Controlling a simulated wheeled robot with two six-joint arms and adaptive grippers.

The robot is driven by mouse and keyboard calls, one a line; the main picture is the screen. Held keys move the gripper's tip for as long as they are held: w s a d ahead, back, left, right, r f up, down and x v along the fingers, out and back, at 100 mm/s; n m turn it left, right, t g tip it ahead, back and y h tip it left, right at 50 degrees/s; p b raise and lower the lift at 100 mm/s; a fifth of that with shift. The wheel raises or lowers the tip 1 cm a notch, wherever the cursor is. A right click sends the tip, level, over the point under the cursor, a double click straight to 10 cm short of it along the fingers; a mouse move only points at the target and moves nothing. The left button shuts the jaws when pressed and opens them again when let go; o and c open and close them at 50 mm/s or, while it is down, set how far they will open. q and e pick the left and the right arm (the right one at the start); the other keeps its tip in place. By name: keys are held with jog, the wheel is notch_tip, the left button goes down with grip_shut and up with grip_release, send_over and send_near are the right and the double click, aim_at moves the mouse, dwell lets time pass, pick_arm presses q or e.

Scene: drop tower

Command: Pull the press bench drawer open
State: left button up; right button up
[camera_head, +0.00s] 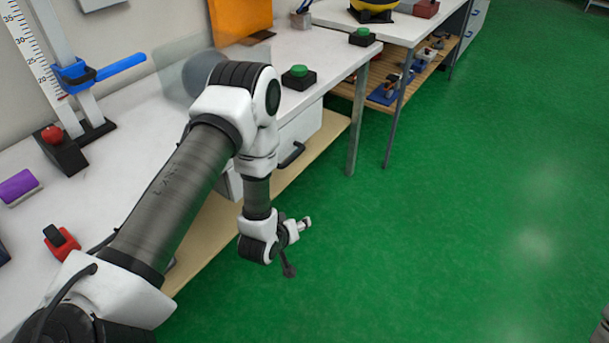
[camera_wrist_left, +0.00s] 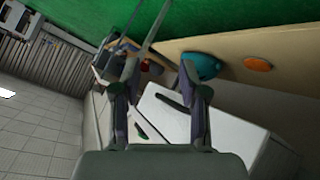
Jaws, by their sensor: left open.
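The white drawer (camera_head: 303,127) hangs under the press bench top, partly hidden by my left arm. Its dark bar handle (camera_head: 292,155) is on the front face. In the left wrist view, the white drawer unit (camera_wrist_left: 222,133) lies beyond my fingers, with a dark handle (camera_wrist_left: 172,103) between them in the picture. My left gripper (camera_head: 296,248) is out in front of the bench, lower in the picture than the handle and apart from it. It is open and empty in the left wrist view (camera_wrist_left: 161,95).
The white bench top (camera_head: 130,150) holds a scale post, a blue-handled clamp (camera_head: 85,75), a green button (camera_head: 299,76) and an orange panel (camera_head: 240,18). A wooden lower shelf (camera_head: 318,142) runs beneath. The green floor (camera_head: 470,190) to the right is clear.

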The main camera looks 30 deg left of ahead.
pick_arm(q)
jog(key=w+a+f+n+t+y+b, duration=0.1)
jog(key=w+a+f+n+t+b, duration=0.3)
jog(key=w+b, duration=0.4)
jog(key=n+t+y+b, duration=0.3)
jog(key=n+t+b, duration=0.15)
jog(key=b, duration=0.35)
send_near(293, 155)
jog(key=w+f, duration=0.1)
jog(key=w, duration=0.2)
jog(key=shift+m+t, duration=0.45)
jog(key=x, duration=0.7)
jog(key=shift+s+a+b, duration=0.1)
jog(key=shift+a+b, duration=0.25)
jog(key=shift+a, duration=0.05)
grip_shut()
pick_arm(e)
notch_tip(293, 155, down, 20)
